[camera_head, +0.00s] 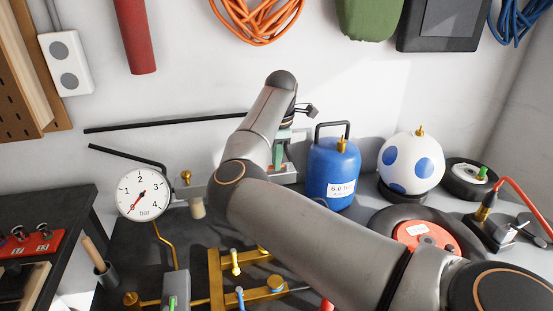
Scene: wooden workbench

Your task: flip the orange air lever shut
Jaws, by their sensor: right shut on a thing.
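My right arm comes in from the lower right and crosses the middle of the view. My right gripper (283,133) points down at the back of the bench, left of the blue tank. It is shut on a small orange-brown piece (277,155), which looks like the orange air lever. The arm and hand hide most of it, so its angle cannot be told. A round pressure gauge (143,194) marked in bar stands at the left, its needle pointing to the lower left. My left gripper is not in view.
A blue tank (331,177) with a black handle and a blue-spotted white ball (410,163) stand right of the gripper. A wheel with a red-orange hub (427,236) lies in front of them. A brass-coloured frame (215,270) stands at the front. Black bars run along the back wall.

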